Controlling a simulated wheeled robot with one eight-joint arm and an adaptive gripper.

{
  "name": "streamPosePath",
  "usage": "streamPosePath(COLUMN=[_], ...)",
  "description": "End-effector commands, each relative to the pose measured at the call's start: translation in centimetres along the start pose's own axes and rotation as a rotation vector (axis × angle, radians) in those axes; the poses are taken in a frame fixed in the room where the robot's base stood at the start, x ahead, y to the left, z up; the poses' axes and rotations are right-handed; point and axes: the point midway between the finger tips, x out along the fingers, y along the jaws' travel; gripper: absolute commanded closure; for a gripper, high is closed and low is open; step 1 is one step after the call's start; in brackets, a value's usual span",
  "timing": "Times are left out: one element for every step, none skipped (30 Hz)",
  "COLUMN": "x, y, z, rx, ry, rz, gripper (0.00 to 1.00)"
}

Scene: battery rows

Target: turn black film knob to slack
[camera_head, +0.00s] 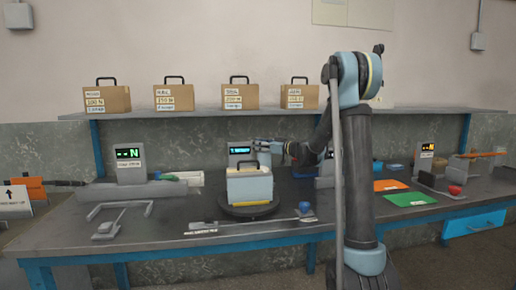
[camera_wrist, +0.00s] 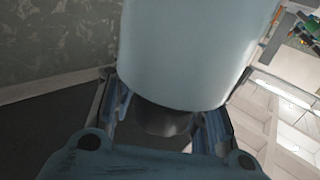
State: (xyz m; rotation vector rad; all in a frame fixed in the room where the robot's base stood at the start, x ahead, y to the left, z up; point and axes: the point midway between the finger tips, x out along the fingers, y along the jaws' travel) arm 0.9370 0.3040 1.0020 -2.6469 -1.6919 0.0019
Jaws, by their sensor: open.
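In the head view, my gripper (camera_head: 256,146) reaches left, above and behind the pale battery box (camera_head: 249,187) on the dark round turntable (camera_head: 250,211). In the wrist view, my gripper (camera_wrist: 165,115) is open, one finger on each side of a dark round knob (camera_wrist: 163,119). The knob is at the near end of a large pale blue cylinder (camera_wrist: 190,50), which looks like the film roll. Whether the fingers touch the knob cannot be told. The knob cannot be made out in the head view.
A lit display (camera_head: 240,151) stands behind the battery box. A rod with a blue knob (camera_head: 305,209) lies along the front of the bench. Orange (camera_head: 390,185) and green (camera_head: 409,199) mats lie right of my arm. Several cartons stand on the shelf (camera_head: 290,112) above.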

Motion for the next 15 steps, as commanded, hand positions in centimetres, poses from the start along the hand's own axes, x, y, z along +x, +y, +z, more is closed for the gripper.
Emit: streamPosePath(x=[-0.3,-0.5,-0.9,-1.2,-1.6,-2.2,-2.6,-3.0,-3.6,-4.1,-4.5,-5.0,-5.4,-5.8,-6.2], y=[0.0,0.0,0.1,0.1,0.1,0.1,0.1,0.1,0.1,0.1,0.1,0.1,0.1,0.1,0.1], z=[0.0,0.0,0.0,0.0,0.0,0.1,0.1,0.1,0.1,0.1,0.1,0.1,0.1,0.1,0.1], rx=[0.000,0.000,0.000,0.000,0.000,0.000,0.000,0.000,0.000,0.000,0.000,0.000,0.000,0.000,0.001], ry=[0.000,0.000,0.000,0.000,0.000,0.000,0.000,0.000,0.000,0.000,0.000,0.000,-0.001,-0.001,-0.001], rz=[0.001,0.001,0.001,0.002,0.002,0.002,0.002,0.003,0.003,0.003,0.003,0.003,0.003,0.002,0.002], gripper=[0.59,0.59,0.59,0.59,0.59,0.59,0.59,0.59,0.59,0.59,0.59,0.59,0.59,0.59,0.59])
